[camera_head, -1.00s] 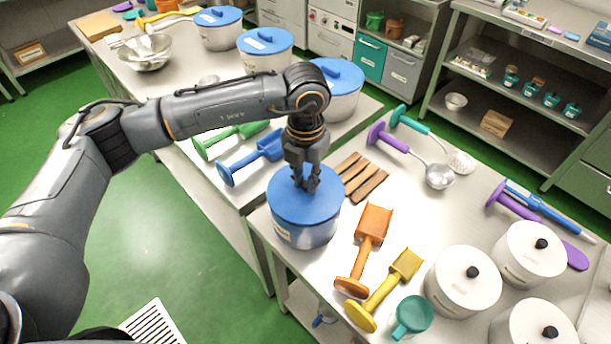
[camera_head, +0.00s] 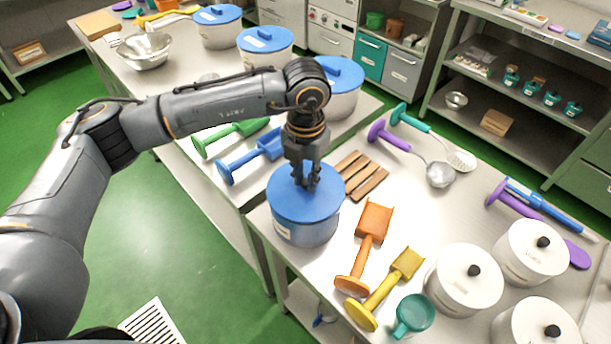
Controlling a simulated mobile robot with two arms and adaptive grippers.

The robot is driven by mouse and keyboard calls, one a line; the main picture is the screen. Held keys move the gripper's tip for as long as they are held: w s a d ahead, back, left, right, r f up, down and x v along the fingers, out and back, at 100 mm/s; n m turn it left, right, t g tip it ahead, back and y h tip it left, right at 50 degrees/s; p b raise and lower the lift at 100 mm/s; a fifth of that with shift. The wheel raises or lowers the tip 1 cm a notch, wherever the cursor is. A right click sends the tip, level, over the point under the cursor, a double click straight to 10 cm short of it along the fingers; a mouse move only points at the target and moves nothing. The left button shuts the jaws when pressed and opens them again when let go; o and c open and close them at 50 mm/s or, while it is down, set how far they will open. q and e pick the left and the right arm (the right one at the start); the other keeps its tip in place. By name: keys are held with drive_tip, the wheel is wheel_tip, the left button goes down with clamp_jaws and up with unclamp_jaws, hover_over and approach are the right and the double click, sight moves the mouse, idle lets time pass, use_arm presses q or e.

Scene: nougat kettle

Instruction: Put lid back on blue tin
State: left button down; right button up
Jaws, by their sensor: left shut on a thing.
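The blue tin (camera_head: 303,236) stands near the left edge of the front table. Its blue lid (camera_head: 300,208) lies flat on top and covers the opening; whether it is fully seated I cannot tell. My left gripper (camera_head: 307,184) points straight down at the middle of the lid, with its fingers closed on the lid's handle, which is mostly hidden by the fingers. My right gripper is not in view.
Wooden strips (camera_head: 361,176) lie just right of the tin. An orange scoop (camera_head: 366,245) and a yellow scoop (camera_head: 386,288) lie in front of them. White lidded pots (camera_head: 464,283) stand at the right. Similar blue-lidded tins (camera_head: 264,50) stand on the back table.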

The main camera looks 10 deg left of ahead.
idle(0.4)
use_arm(q)
drive_tip(key=shift+b, duration=0.3)
drive_tip(key=shift+f+b, duration=0.4)
drive_tip(key=shift+b, duration=0.5)
idle(1.1)
drive_tip(key=c, duration=1.1)
unclamp_jaws()
drive_tip(key=shift+c, duration=0.2)
drive_tip(key=shift+o, duration=0.4)
drive_tip(key=o, duration=0.5)
drive_tip(key=shift+c, duration=0.2)
drive_tip(key=shift+r, duration=0.1)
